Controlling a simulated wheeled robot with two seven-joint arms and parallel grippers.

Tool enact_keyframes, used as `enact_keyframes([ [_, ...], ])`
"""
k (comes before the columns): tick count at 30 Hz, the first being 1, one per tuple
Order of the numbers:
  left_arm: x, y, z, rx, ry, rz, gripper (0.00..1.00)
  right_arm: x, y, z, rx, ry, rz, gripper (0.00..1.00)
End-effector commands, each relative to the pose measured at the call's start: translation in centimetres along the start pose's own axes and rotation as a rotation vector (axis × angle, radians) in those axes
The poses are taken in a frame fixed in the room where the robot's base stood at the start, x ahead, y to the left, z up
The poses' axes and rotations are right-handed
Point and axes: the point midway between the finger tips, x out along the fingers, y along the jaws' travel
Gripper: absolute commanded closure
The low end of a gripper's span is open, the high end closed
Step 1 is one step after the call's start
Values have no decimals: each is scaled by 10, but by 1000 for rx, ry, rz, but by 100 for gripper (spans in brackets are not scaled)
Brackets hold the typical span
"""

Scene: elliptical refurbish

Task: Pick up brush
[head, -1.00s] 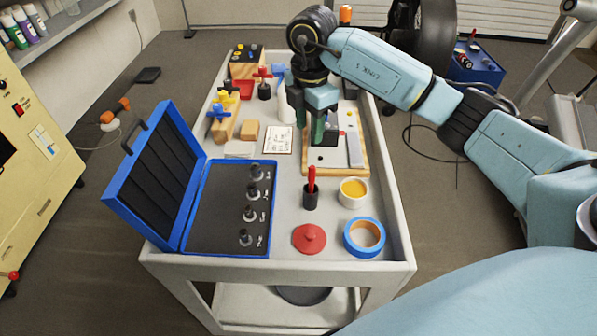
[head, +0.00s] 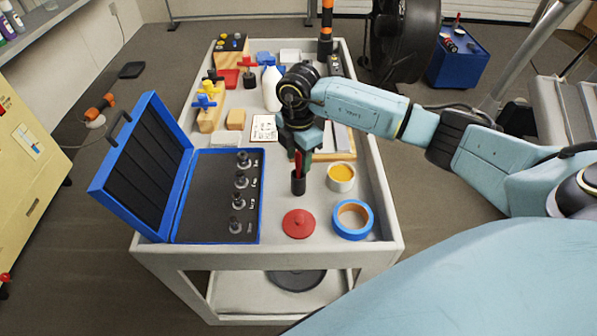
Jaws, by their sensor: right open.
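The brush, seen as a red handle (head: 298,164), stands upright in a small black cup (head: 298,185) on the cart. My right gripper (head: 300,157) points down over the cup, and its dark fingers are open around or just behind the top of the red handle. I cannot tell whether they touch it. The gripper partly hides the handle's upper end. My left gripper is not in view.
A yellow-filled white cup (head: 341,178) stands right of the black cup. A red lid (head: 299,224) and a blue tape roll (head: 366,229) lie in front. An open blue case (head: 256,198) is at the left. Bottles and blocks crowd the back.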

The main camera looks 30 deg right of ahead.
Motion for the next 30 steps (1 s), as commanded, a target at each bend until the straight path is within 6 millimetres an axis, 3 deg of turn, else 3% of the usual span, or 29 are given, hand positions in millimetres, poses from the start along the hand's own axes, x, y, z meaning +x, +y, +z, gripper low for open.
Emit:
enact_keyframes([
  [6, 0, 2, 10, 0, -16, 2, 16, 0, 0, 0, 0, 0, 1, 60],
  [15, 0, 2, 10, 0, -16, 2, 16, 0, 0, 0, 0, 0, 1, 99],
  [25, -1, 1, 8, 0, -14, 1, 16, -3, 1, 0, 0, 0, 2, 100],
  [30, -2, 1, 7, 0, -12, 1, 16, -28, 2, 0, 0, 0, 7, 100],
])
